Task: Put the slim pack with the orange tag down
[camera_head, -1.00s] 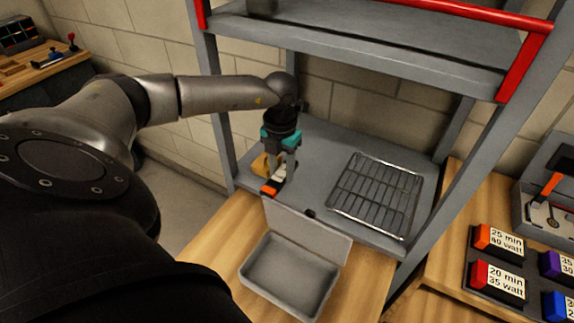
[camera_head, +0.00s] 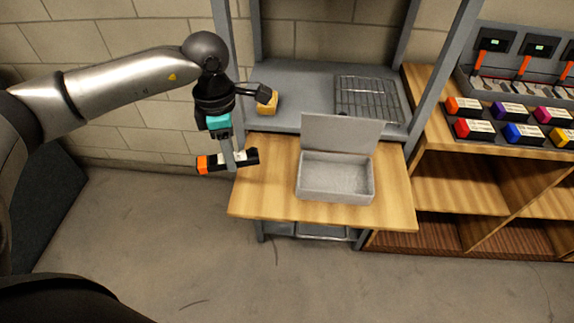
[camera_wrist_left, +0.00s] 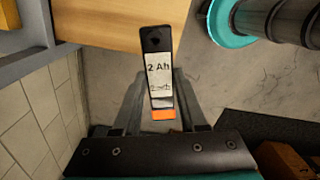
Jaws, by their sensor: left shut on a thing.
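The slim pack with the orange tag (camera_head: 232,160) is black with a white label and an orange end. In the left wrist view the pack (camera_wrist_left: 158,75) shows "2 Ah" on its label, with the orange band near the gripper. My left gripper (camera_head: 231,163) is shut on the pack and holds it at the left edge of the wooden table (camera_head: 270,195). In the left wrist view the fingers (camera_wrist_left: 160,100) lie on both sides of it. The pack's dark end overlaps the wood in that view, and grey floor lies under the rest. My right gripper is not in view.
An open grey box (camera_head: 335,180) with its lid raised stands on the table. Behind are a grey shelf (camera_head: 300,95), a wire rack (camera_head: 368,98) and a small yellowish block (camera_head: 268,104). Coloured labelled packs (camera_head: 475,128) sit at right. Bare wood lies left of the box.

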